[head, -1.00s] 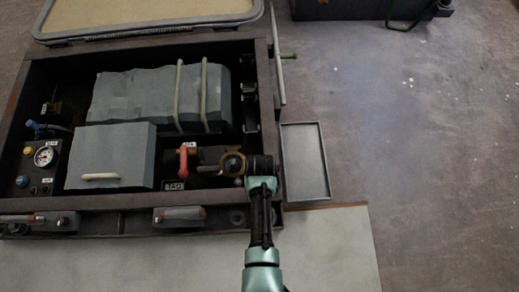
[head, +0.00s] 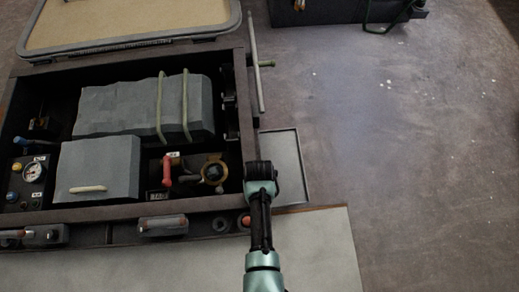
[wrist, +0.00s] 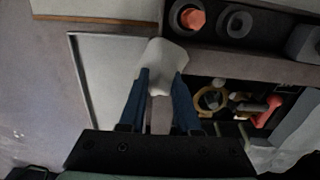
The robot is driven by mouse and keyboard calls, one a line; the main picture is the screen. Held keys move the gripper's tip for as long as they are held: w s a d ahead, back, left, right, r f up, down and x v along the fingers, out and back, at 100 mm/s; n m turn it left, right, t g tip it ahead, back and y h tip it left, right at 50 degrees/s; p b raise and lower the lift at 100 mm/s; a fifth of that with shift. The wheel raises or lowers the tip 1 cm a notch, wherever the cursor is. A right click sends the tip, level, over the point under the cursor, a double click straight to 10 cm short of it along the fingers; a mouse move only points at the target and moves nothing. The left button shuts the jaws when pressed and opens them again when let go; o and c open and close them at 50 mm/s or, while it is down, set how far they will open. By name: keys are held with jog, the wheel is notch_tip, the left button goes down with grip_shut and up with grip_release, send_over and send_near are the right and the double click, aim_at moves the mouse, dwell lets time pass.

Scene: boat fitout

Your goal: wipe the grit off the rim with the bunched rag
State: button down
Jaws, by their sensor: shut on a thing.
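A white bunched rag (wrist: 164,62) is held between the blue fingertips of my gripper (wrist: 163,88) in the wrist view. In the head view my gripper (head: 258,165) is over the right front part of the box, and the rag is hidden there. The dark rim (head: 205,204) of the open box runs along its front and right sides; the rim also shows in the wrist view (wrist: 235,62). A brass-coloured ring (head: 214,172) sits inside, left of my gripper. I cannot make out grit on the rim, nor whether the rag touches it.
A red handle (head: 167,170), a gauge panel (head: 32,173) and grey blocks (head: 98,168) fill the box. A shallow grey tray (head: 287,160) lies right of it. A framed lid (head: 130,22) is behind.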

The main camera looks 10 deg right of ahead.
jog(key=shift+w+r+p, duration=0.1)
jog(key=shift+r+p, duration=2.15)
jog(key=shift+r, duration=0.3)
